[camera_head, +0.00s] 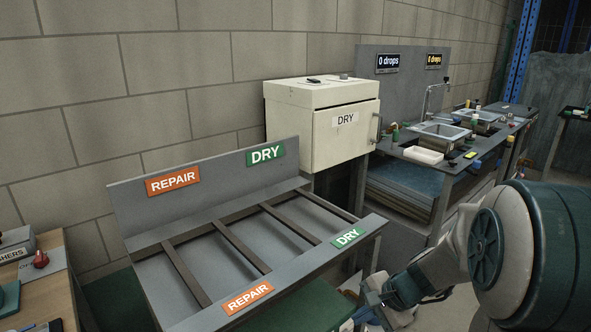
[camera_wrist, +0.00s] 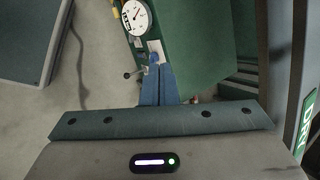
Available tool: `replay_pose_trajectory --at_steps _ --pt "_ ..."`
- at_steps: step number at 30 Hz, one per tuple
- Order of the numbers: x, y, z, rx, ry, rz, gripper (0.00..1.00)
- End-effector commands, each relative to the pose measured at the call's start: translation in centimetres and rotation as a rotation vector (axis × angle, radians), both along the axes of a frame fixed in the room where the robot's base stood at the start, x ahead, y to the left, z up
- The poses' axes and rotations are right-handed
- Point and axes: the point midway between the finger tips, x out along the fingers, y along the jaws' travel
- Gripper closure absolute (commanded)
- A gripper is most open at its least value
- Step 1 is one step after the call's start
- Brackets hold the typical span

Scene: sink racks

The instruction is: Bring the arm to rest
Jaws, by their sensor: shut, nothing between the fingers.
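My arm (camera_head: 455,255) reaches in from the right edge in the head view, bent low in front of the rack. My gripper (camera_head: 368,296) hangs near the rack's front right corner, partly cut up by shadow and clutter behind it. In the wrist view my gripper (camera_wrist: 157,72) shows two blue fingers pressed together. They are shut with nothing between them. A round white dial gauge (camera_wrist: 135,17) lies beyond the fingertips, apart from them as far as I can tell.
A grey slotted rack (camera_head: 215,238) with REPAIR and DRY labels stands empty beside my gripper. A cream DRY cabinet (camera_head: 325,140) stands behind it. A sink bench (camera_head: 470,150) runs along the wall. A wooden table (camera_head: 62,290) is at the left edge.

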Motion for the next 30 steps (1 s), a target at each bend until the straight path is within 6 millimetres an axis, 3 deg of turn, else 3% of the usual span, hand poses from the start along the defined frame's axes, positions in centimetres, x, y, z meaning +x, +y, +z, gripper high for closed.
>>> replay_pose_trajectory --at_steps 1,3,9,15,21,30 --pt "-1.3 0.8 3.2 -0.045 -0.027 0.083 1.0" --pt "-3.0 1.4 5.8 -0.111 -0.055 0.194 1.0" --pt "-8.1 2.1 12.3 -0.313 -0.128 0.49 1.0" --pt "-12.4 1.3 17.7 -0.528 -0.192 0.739 1.0" --pt "-14.6 0.2 20.4 -0.671 -0.224 0.873 1.0" --pt "-15.1 -0.2 20.7 -0.704 -0.23 0.903 1.0"
